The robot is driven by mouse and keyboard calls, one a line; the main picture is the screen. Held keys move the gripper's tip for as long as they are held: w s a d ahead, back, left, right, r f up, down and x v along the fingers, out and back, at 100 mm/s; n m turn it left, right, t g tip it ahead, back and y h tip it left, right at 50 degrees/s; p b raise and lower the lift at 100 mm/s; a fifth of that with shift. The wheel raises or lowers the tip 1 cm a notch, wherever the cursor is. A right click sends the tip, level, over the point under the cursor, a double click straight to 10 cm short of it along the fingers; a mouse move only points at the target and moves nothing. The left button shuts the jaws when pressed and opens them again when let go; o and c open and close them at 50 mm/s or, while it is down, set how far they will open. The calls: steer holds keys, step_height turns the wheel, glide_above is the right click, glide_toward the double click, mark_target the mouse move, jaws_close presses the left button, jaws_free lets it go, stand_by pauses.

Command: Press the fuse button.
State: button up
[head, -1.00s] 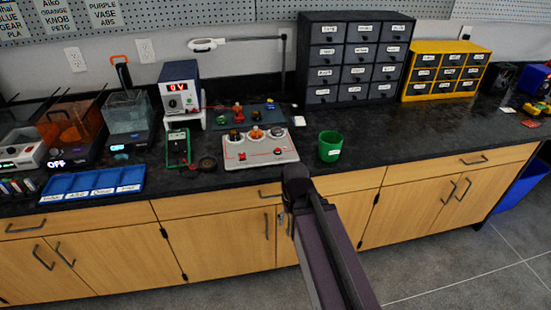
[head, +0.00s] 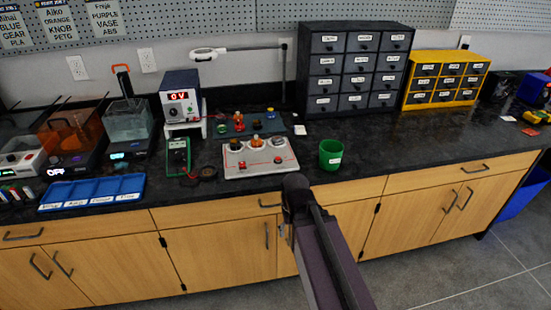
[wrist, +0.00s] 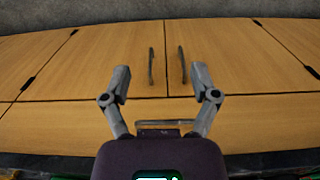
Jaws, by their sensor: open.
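A light grey panel (head: 250,172) lies on the dark counter near its front edge. It carries two red buttons, one at front left (head: 242,165) and one at right (head: 278,160), and a row of round orange and dark parts along its back. No fuse label is readable, so I cannot tell which part is the fuse button. My gripper (wrist: 160,75) is open and empty in the wrist view, with wooden cabinet doors behind its fingers. The gripper is not visible in the head view, where my arm crosses in front of the cabinets below the panel.
A green cup (head: 331,155) stands right of the panel. A green multimeter (head: 178,157) and a blue tray (head: 92,192) are left. A power supply (head: 180,97) reading 0 V, a black drawer cabinet (head: 355,68) and a yellow one (head: 446,78) stand behind.

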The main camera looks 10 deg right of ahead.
jaws_close()
stand_by(1.2)
